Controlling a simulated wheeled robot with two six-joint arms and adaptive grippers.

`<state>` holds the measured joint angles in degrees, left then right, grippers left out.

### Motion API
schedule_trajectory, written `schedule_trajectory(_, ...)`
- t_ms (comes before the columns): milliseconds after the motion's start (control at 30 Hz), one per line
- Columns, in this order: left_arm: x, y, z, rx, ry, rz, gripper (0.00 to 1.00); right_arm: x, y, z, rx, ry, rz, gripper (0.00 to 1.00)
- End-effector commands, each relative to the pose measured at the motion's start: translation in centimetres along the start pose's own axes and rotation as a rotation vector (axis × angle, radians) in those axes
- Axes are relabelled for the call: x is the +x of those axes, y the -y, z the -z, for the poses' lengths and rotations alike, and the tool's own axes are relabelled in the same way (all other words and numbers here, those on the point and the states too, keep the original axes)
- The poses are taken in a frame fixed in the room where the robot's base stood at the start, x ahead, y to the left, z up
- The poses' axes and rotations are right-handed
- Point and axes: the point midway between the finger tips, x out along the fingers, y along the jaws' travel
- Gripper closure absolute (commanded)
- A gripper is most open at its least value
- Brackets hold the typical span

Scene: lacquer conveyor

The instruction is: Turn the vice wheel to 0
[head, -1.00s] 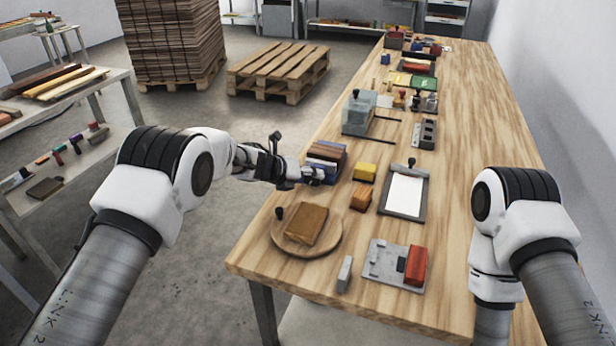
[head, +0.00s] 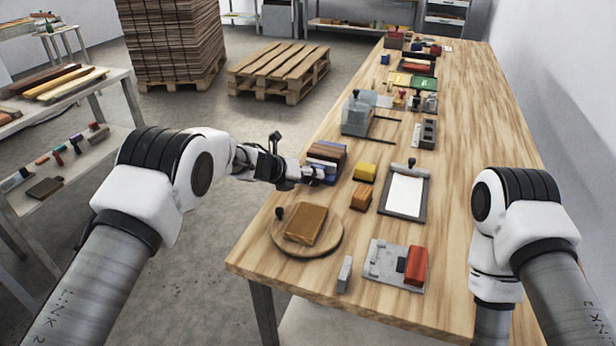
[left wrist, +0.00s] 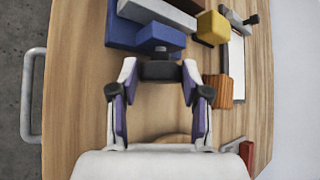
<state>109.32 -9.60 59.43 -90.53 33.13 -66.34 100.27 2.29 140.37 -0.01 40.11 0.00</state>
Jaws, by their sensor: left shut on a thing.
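The blue vice (head: 326,164) stands at the left edge of the workbench, with brown and grey pieces in its jaws. It also shows at the top of the left wrist view (left wrist: 125,33). Its dark wheel (left wrist: 160,71) faces my left gripper (left wrist: 158,82), which is shut on it with one finger on each side. In the head view my left gripper (head: 312,174) reaches in from the left at the vice's near end. The wheel is mostly hidden there, and no number on it can be read. My right gripper is out of view.
Near the vice are a yellow block (head: 364,172), a wooden block (head: 361,197) and a clipboard (head: 404,195). A round turntable (head: 279,240) carries a brown block. A grey fixture (head: 384,262) with a red block lies at the front. The bench's right side is clear.

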Motion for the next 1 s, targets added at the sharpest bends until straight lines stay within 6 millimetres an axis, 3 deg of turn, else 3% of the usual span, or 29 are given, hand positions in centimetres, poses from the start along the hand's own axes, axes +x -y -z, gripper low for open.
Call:
schedule_trajectory(800, 0.11, 0.12, 0.11, 0.001, -0.002, 0.002, 0.88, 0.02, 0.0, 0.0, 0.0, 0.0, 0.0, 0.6)
schedule_trajectory(833, 0.11, 0.12, 0.11, 0.001, -0.002, 0.002, 0.5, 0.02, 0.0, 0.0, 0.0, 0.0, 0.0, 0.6)
schedule_trajectory(900, 0.1, 0.11, 0.1, 0.001, -0.002, 0.002, 0.28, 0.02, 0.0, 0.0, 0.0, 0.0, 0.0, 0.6)
schedule_trajectory(1000, 0.08, 0.08, 0.08, 0.001, -0.001, 0.001, 0.28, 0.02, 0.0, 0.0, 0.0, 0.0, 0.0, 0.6)
